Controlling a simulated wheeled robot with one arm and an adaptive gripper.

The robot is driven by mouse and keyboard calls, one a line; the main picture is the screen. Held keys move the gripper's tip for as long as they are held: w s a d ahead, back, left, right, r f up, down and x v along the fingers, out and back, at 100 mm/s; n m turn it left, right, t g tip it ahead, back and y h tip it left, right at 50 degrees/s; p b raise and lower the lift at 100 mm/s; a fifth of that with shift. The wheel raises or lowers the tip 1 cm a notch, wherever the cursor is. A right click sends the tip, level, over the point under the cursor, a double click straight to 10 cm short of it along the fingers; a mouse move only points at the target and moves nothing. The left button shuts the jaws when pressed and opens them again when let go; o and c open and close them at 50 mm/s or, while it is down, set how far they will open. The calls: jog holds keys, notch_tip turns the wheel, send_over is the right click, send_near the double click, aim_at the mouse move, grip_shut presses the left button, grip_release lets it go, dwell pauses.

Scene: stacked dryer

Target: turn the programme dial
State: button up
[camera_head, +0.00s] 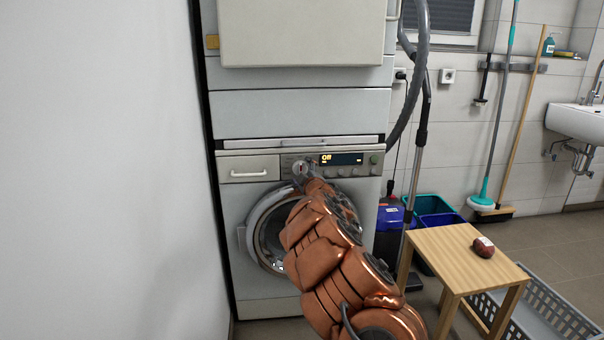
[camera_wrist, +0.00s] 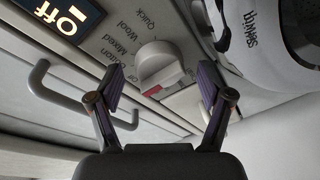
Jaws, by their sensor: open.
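The programme dial (camera_wrist: 160,66) is a pale grey knob with a raised grip and a red mark, in the wrist view. Programme names, among them Quick, Wool and Mixed, are printed beside it. My gripper (camera_wrist: 161,76) is open, and the dial appears between its two fingertips. I see no clear contact, and the remaining distance is hard to judge. In the head view my gripper (camera_head: 306,175) is at the control panel, partly covering the dial area. The display (camera_head: 341,159) right of the dial reads "Off"; it also shows in the wrist view (camera_wrist: 62,20).
The washer's round door (camera_head: 262,243) is below the panel, partly hidden by my arm. A drawer with a white handle (camera_head: 249,174) is left of the dial. A grey bar handle (camera_wrist: 75,106) is near my left finger. A wooden stool (camera_head: 455,260) stands to the right.

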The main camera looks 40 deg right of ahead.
jog(key=shift+w, duration=0.15)
jog(key=shift+r, duration=0.1)
jog(key=c, duration=1.2)
